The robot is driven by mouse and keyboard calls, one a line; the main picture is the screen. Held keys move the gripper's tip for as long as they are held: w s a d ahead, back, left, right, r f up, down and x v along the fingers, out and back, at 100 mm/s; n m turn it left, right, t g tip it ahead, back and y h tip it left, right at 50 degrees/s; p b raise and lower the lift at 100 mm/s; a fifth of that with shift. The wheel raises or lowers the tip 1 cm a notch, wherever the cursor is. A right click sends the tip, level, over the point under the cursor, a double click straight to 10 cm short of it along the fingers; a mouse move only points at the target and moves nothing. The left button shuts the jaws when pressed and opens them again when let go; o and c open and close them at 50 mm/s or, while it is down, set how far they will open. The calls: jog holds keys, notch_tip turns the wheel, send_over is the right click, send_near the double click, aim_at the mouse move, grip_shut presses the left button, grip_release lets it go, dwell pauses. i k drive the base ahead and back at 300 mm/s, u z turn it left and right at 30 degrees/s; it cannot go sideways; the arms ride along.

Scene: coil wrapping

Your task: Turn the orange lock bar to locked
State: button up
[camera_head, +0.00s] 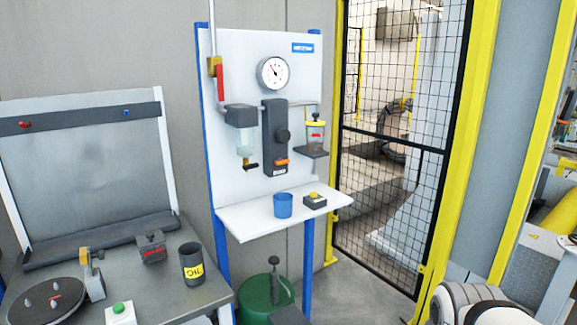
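A small orange lock bar (282,162) sits low on the front of a tall dark grey unit (271,125) on the white upright panel. It lies roughly level, just above a small pale label (280,171) too small to read. A dark round knob (283,136) is above it on the same unit. My gripper does not show in the picture. A white rounded part at the lower right looks like a link of my arm, well away from the panel.
Around the unit are a pressure gauge (273,73), a red lever (220,83), a clear-bowl filter (244,140) and a yellow-topped oiler (315,135). A grey workbench (185,300) is left; mesh fence (392,140) is right.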

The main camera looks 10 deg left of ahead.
aim_at(279, 161)
jog(key=u, duration=0.2)
jog(key=i, duration=1)
jog(key=u, duration=0.05)
